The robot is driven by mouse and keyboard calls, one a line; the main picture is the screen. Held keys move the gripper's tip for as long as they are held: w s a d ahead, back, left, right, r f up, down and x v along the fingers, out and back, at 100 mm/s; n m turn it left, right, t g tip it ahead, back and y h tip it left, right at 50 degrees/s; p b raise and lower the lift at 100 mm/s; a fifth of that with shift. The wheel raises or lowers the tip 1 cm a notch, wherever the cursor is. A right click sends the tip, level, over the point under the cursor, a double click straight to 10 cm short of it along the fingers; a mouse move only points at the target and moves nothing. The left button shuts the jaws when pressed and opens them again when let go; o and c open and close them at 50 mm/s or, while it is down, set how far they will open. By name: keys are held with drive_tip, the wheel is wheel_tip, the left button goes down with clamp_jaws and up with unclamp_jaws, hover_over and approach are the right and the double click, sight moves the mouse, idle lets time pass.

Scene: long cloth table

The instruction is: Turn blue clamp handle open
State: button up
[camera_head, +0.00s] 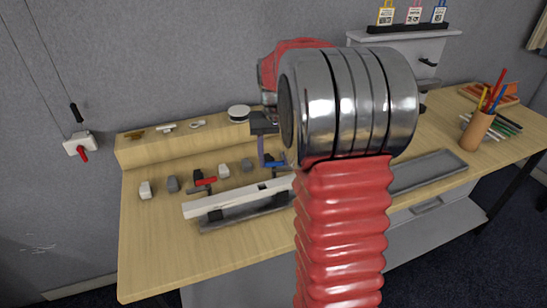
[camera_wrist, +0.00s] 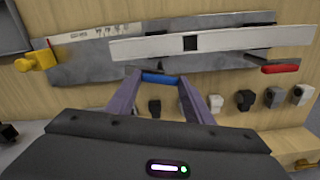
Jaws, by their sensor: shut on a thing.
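The blue clamp handle (camera_wrist: 160,78) shows in the wrist view between the fingertips of my gripper (camera_wrist: 160,82), just beside the long white bar (camera_wrist: 220,40). The fingers are shut on the handle from its two ends. In the head view the blue handle (camera_head: 276,161) shows as a small patch beside my gripper (camera_head: 267,160), at the bar's right part. My arm hides the area to the right of it. The rest of the blue clamp's body is mostly hidden.
A red clamp handle (camera_head: 205,181) sits near the bar's left end; it also shows in the wrist view (camera_wrist: 281,67). A yellow knob (camera_wrist: 28,64) is at the wrist view's left. Several small grey and white blocks (camera_head: 224,171) stand behind the bar. A pencil cup (camera_head: 476,131) stands at right.

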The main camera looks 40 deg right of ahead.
drive_tip(key=shift+w+r+n, duration=0.15)
drive_tip(key=shift+n, duration=1.25)
drive_tip(key=o, duration=1.1)
drive_tip(key=shift+c, duration=0.2)
wheel_tip(320, 180, up, 14)
drive_tip(key=shift+f, duration=0.25)
